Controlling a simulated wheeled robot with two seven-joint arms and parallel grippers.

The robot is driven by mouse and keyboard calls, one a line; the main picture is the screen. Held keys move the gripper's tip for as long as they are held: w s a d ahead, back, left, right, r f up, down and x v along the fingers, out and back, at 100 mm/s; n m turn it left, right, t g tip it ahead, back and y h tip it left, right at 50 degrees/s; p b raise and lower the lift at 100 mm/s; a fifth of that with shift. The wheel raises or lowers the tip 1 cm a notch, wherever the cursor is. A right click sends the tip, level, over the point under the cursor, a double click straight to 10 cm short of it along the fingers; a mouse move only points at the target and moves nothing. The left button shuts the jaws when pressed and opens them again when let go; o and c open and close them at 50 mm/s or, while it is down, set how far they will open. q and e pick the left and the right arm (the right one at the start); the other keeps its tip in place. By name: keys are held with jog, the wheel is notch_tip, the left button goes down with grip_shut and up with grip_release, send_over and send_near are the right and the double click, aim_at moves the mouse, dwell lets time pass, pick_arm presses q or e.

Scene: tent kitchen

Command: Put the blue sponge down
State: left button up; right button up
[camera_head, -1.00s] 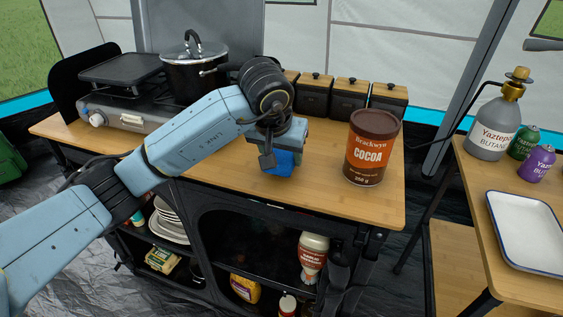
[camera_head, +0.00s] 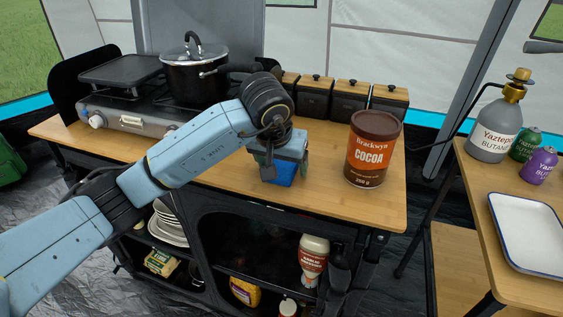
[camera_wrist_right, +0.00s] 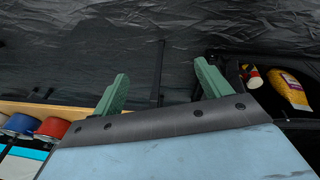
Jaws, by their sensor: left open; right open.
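The blue sponge (camera_head: 279,174) is on the wooden worktop (camera_head: 220,164), left of the cocoa tin. My left gripper (camera_head: 282,165) points down over the sponge, its fingers around or beside it; the gripper body hides the sponge's upper part. The left jaws are open. In the right wrist view, my right gripper (camera_wrist_right: 158,92) shows two green fingers spread apart with nothing between them, above a dark floor.
A brown cocoa tin (camera_head: 373,148) stands close to the right of my left gripper. A black pot (camera_head: 195,75) sits on the stove behind. Several dark canisters (camera_head: 350,98) line the back edge. The worktop's front left is bare.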

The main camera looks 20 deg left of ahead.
pick_arm(q)
jog(key=shift+r, duration=0.1)
jog(key=p+v, duration=0.2)
jog(key=v, duration=1)
jog(key=shift+p, duration=0.3)
pick_arm(e)
jog(key=s+d+f, duration=0.1)
jog(key=s+f, duration=0.3)
jog(key=f, duration=0.1)
jog(key=shift+s+d+f, duration=0.2)
jog(key=shift+s+f, duration=0.05)
jog(key=shift+f, duration=0.05)
pick_arm(q)
jog(key=shift+d, duration=0.1)
